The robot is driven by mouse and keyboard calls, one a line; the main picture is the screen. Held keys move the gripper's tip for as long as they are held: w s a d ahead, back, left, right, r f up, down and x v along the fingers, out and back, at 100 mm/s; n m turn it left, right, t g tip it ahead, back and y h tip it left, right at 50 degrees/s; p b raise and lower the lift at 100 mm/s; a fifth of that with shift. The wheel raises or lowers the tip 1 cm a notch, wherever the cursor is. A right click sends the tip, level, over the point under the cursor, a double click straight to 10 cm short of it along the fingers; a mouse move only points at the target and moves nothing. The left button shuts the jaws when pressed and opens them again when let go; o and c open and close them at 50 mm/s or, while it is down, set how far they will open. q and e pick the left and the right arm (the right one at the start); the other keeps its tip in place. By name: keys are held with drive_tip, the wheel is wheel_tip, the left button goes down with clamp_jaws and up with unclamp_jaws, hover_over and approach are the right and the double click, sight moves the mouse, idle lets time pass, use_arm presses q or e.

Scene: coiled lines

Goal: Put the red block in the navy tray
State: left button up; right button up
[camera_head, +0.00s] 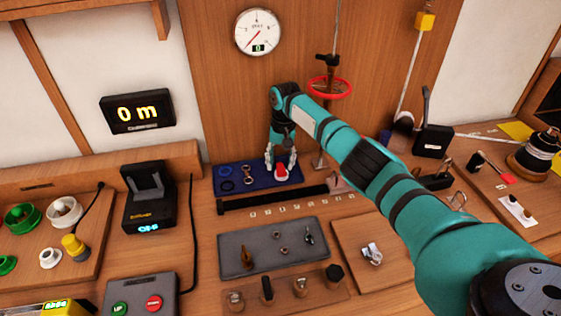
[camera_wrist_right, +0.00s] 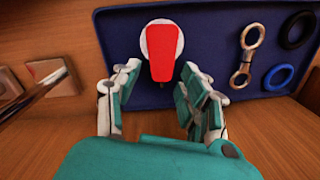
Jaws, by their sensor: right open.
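The red block (camera_wrist_right: 165,58) is a tapered red piece lying over a white round piece in the navy tray (camera_wrist_right: 205,30). In the head view the red block (camera_head: 281,171) shows at the right part of the navy tray (camera_head: 263,186). My right gripper (camera_head: 281,161) is over that part of the tray. In the right wrist view my right gripper (camera_wrist_right: 162,78) is open, with its fingers on either side of the block's near end and gaps visible on both sides. My left gripper is in neither view.
The tray also holds a metal link (camera_wrist_right: 247,55), a black ring (camera_wrist_right: 299,30) and a blue ring (camera_wrist_right: 279,77). A long black bar (camera_head: 270,198) lies in front of the tray. A grey tray (camera_head: 262,262) with small parts is nearer. A red handwheel (camera_head: 330,86) stands behind.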

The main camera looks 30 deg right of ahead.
drive_tip(key=r, duration=0.5)
drive_tip(key=r+b, duration=0.1)
drive_tip(key=r, duration=0.1)
drive_tip(key=shift+d+r, duration=0.2)
drive_tip(key=shift+d, duration=0.05)
